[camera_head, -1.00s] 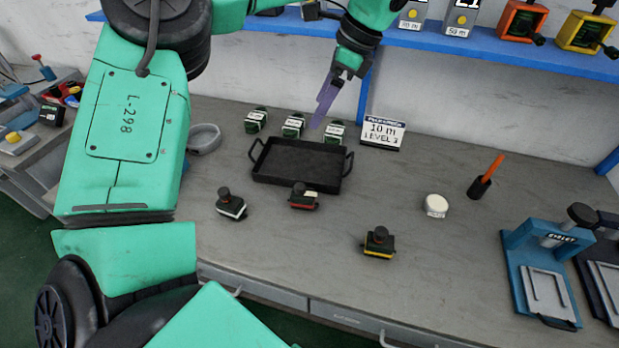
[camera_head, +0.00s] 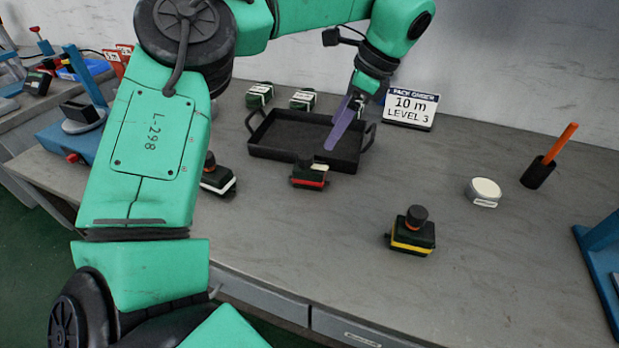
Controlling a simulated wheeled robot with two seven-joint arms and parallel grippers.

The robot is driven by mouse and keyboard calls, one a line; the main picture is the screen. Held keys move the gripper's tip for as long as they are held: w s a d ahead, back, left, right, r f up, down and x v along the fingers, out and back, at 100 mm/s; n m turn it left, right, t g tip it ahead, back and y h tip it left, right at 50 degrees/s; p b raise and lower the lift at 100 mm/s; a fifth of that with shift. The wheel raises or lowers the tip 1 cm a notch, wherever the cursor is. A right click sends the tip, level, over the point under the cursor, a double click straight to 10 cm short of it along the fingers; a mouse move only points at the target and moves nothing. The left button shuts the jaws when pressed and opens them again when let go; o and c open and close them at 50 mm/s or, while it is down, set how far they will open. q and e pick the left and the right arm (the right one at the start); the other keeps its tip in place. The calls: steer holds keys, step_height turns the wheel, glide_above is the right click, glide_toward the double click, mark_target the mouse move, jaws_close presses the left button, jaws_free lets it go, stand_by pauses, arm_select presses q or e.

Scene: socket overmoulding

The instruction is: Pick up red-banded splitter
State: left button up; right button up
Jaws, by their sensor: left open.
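The red-banded splitter (camera_head: 310,176) is a small dark block with a red stripe and a dark knob. It sits on the bench against or just in front of the black tray's front edge; I cannot tell if they touch. A pale patch shows beside its knob. My left gripper (camera_head: 331,146) is open and empty, with its purple fingers pointing down over the tray's right part. The fingertips appear above and behind the splitter, apart from it. A white-banded splitter (camera_head: 218,182) is partly hidden by my arm, and a yellow-banded one (camera_head: 411,238) stands front right. My right gripper is out of view.
The black tray (camera_head: 268,153) looks empty. To the right are a round white piece (camera_head: 484,191) and an orange stick in a black holder (camera_head: 538,173). The bench between is clear.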

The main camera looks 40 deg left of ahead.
mark_target(309, 167)
arm_select(q)
steer(key=x, duration=1.4)
steer(key=shift+a, duration=0.3)
steer(key=c, duration=1.5)
